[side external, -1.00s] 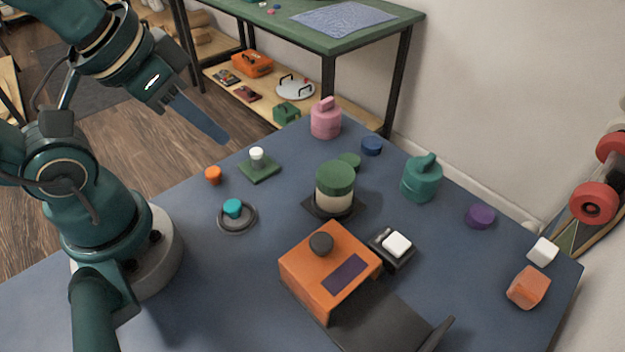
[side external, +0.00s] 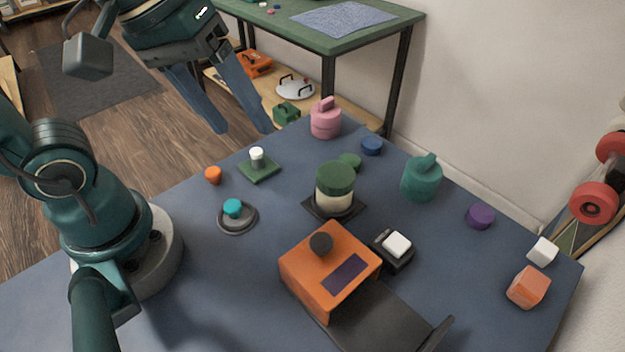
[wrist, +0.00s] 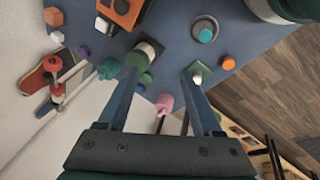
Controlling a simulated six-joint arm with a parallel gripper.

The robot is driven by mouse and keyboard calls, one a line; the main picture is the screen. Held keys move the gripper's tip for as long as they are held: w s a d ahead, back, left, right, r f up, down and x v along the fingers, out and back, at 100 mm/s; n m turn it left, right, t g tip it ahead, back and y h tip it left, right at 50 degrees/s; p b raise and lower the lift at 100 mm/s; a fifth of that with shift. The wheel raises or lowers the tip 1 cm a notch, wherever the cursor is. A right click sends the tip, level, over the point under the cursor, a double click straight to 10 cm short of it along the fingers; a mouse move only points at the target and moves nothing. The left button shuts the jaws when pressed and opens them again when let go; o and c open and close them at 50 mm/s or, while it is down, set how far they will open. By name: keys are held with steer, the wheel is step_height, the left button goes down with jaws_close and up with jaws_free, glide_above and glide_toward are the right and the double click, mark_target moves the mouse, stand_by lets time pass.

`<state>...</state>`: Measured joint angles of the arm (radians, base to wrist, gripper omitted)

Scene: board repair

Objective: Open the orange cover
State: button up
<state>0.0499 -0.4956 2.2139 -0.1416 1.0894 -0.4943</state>
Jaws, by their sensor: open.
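The orange cover (side external: 308,276) is a box-like lid with a dark round knob (side external: 321,243) on top and a dark purple panel (side external: 344,273). In the wrist view the orange cover (wrist: 128,14) is at the top edge, partly cut off. My gripper (side external: 246,130) is open and empty, raised above the far left side of the table, well away from the cover. Its two fingers also show in the wrist view (wrist: 159,78).
A green-lidded cream jar (side external: 335,190) stands just behind the cover. A white button block (side external: 396,245) is close to its right. Teal (side external: 421,180) and pink (side external: 326,120) lidded pots stand farther back. The table left of the cover is mostly clear.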

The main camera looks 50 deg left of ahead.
steer(key=w+d+n+g+h, duration=0.1)
steer(key=w+d+n+g, duration=0.25)
steer(key=d, duration=0.25)
steer(key=g, duration=0.3)
glide_above(322, 239)
steer(key=w+a, duration=0.2)
step_height(322, 239, down, 6)
steer(key=shift+w+r, duration=0.1)
steer(key=shift+g, duration=0.25)
steer(key=shift+x, duration=2.8)
steer(key=shift+c, duration=0.4)
jaws_close()
steer(key=shift+d+r, duration=0.1)
